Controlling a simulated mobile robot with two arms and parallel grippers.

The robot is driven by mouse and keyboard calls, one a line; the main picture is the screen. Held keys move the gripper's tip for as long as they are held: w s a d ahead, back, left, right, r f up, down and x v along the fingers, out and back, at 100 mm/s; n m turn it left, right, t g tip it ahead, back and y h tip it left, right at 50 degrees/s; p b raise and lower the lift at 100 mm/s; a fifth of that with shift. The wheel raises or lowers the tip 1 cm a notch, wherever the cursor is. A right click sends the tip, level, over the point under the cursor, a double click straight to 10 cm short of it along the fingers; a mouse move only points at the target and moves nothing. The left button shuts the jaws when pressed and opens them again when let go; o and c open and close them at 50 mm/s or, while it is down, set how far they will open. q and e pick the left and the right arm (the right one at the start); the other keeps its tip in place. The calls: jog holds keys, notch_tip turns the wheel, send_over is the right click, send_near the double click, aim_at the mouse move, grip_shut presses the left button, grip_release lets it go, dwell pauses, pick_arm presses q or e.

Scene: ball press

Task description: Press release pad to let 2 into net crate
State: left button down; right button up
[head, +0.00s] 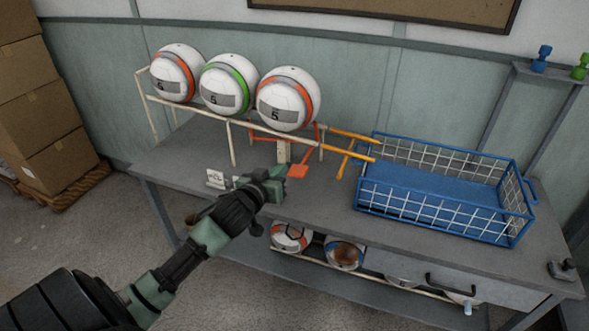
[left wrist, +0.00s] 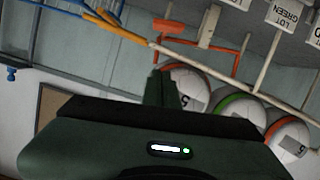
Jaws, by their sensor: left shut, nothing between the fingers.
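Three white balls sit in a row on the sloped wire rack: an orange-banded ball (head: 175,73), a green-banded ball (head: 229,85) and another orange-banded ball (head: 288,98) at the crate end. The orange release pad (head: 298,171) is below the rack's lower end; it also shows in the left wrist view (left wrist: 168,27). The blue net crate (head: 445,222) stands to the right with no ball visible inside. My left gripper (head: 280,176) is shut and empty, just left of the pad; contact cannot be told. In its wrist view the fingers (left wrist: 160,88) are together. My right gripper is out of view.
Orange rails (head: 350,150) lead from the rack to the crate. A small white label card (head: 215,178) stands on the grey table (head: 330,210) by my left wrist. More balls (head: 291,237) lie on a lower shelf. Cardboard boxes (head: 35,110) are stacked at left.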

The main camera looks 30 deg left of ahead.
pick_arm(q)
jog(key=shift+w, duration=0.1)
send_over(296, 174)
jog(key=shift+s+a+f+p, duration=0.1)
jog(key=shift+a+f+p, duration=0.1)
jog(key=shift+f, duration=0.4)
jog(key=shift+s+a+f+p, duration=0.1)
jog(key=shift+a+f+p, duration=0.1)
jog(key=shift+f, duration=0.4)
jog(key=f, duration=0.3)
jog(key=shift+w+d+f, duration=0.1)
jog(key=shift+d+f, duration=0.1)
jog(key=shift+d, duration=0.1)
jog(key=shift+f, duration=0.35)
jog(key=shift+d+f, duration=0.1)
